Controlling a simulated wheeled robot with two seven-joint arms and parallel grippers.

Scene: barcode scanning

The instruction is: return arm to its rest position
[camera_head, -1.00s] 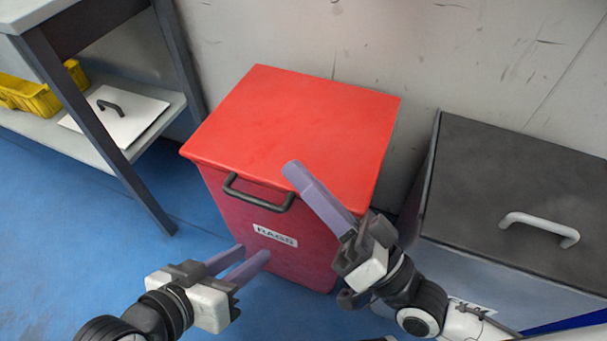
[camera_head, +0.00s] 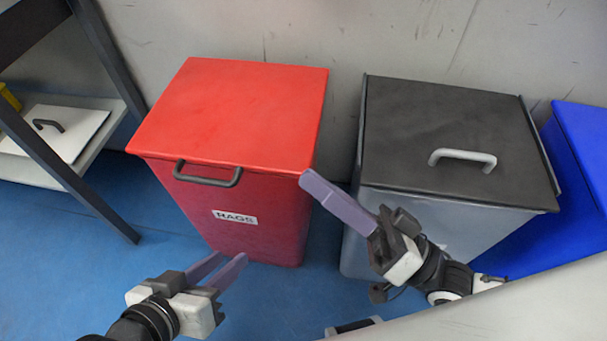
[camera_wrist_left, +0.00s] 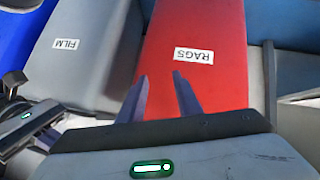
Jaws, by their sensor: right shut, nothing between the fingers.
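My left gripper (camera_head: 226,266) is at the lower left of the head view, in front of the red RAGS bin. Its two purple fingers are apart with nothing between them. They also show apart in the left wrist view (camera_wrist_left: 160,82), pointing toward the red bin's front. My right gripper (camera_head: 312,182) has its purple fingers together and empty. It points up and left, in front of the gap between the red bin and the grey bin. Both grippers appear clear of the bins.
The red bin (camera_head: 235,110) has a closed lid and dark handle. The grey bin (camera_head: 440,125) has a closed dark lid; its FILM label (camera_wrist_left: 66,44) shows in the wrist view. A blue bin (camera_head: 585,145) stands right. A shelf unit (camera_head: 100,60) stands left. A pale surface edge (camera_head: 520,310) crosses the lower right.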

